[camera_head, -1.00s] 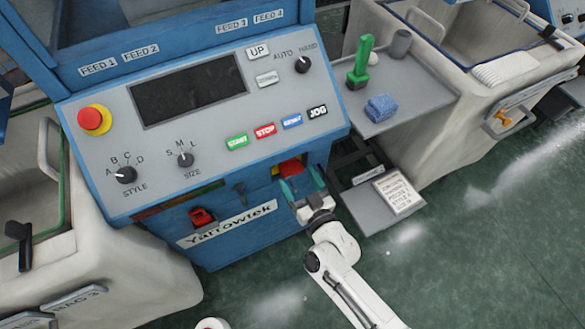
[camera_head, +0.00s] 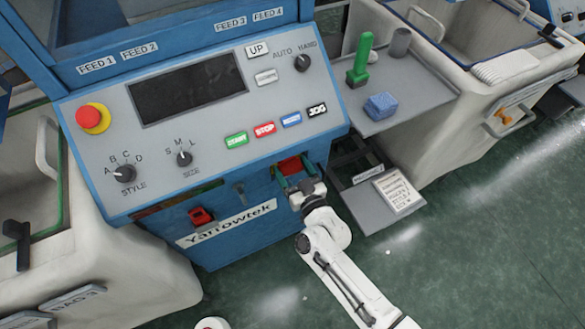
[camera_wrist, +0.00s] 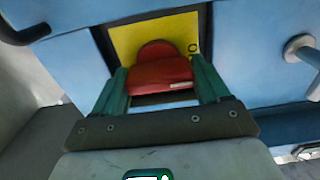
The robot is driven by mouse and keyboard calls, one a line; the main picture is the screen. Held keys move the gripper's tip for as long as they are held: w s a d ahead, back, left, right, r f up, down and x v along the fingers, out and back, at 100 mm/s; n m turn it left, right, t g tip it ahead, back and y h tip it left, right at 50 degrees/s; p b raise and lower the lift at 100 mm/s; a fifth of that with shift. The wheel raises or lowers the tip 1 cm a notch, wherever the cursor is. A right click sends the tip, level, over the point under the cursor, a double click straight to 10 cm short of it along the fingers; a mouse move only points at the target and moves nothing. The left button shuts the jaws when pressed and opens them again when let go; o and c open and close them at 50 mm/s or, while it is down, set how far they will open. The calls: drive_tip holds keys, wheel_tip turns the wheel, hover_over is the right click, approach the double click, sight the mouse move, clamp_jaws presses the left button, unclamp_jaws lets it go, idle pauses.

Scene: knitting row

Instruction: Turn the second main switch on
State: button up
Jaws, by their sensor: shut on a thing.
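A red switch handle (camera_head: 291,165) sits on the blue front of the machine, below the control panel. In the wrist view the red handle (camera_wrist: 160,72) stands in front of a yellow plate (camera_wrist: 185,30), with a small pale label near its lower edge. My gripper (camera_head: 296,178) reaches it from the front. Its green fingers lie on both sides of the handle in the wrist view, shut on it. Part of the plate's lettering is hidden. Another red switch (camera_head: 200,217) is on the machine front to the left, apart from my gripper.
A grey lever-like key (camera_head: 240,192) sticks out between the two red switches. Above is the panel with the red emergency button (camera_head: 92,118) and knobs. A side shelf (camera_head: 405,90) holds a green brush (camera_head: 361,62) and blue block (camera_head: 381,106). Green floor is free in front.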

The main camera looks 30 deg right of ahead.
drive_tip(key=shift+m, duration=0.4)
drive_tip(key=shift+c, duration=0.2)
drive_tip(key=m+b, duration=0.1)
drive_tip(key=m, duration=0.3)
drive_tip(key=shift+d, duration=0.1)
drive_tip(key=m+b, duration=0.1)
drive_tip(key=m, duration=0.3)
drive_tip(key=shift+f+m, duration=0.15)
drive_tip(key=shift+m, duration=0.15)
drive_tip(key=m+b, duration=0.1)
drive_tip(key=m, duration=0.3)
drive_tip(key=shift+d, duration=0.1)
drive_tip(key=m+b, duration=0.1)
drive_tip(key=m, duration=0.3)
drive_tip(key=shift+f, duration=0.1)
drive_tip(key=shift+m, duration=0.4)
drive_tip(key=o, duration=0.7)
